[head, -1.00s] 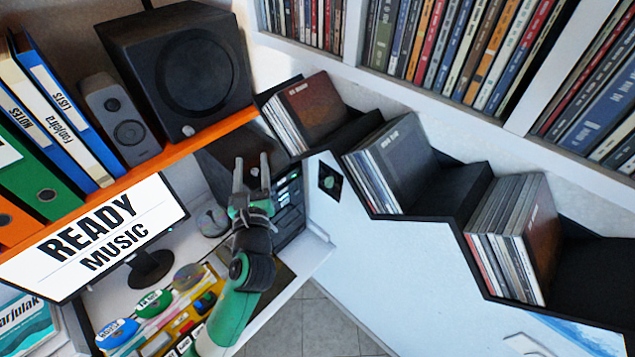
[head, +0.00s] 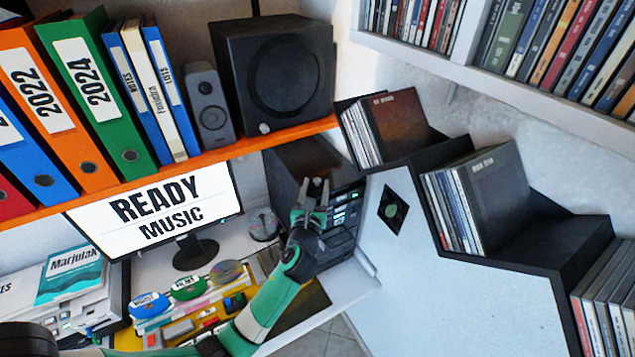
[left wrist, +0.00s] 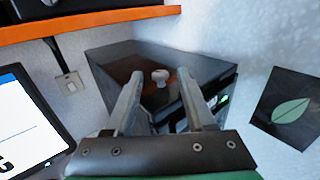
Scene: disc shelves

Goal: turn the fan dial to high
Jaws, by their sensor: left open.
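A small pale knob (left wrist: 161,77) stands on top of a dark box (left wrist: 125,65) in the left wrist view. It may be the fan dial; I see no high or low marks on it. The same dark box (head: 288,160) stands under the orange shelf in the head view, where I cannot make out the knob. My left gripper (head: 315,186) is open and empty in front of the box. In the left wrist view the fingers of the left gripper (left wrist: 160,82) frame the knob, apart from it. My right gripper is not in view.
The orange shelf (head: 270,138) with a speaker (head: 280,75) and binders hangs above the box. A monitor (head: 155,210) stands to the left. A stepped disc shelf (head: 440,205) is on the right.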

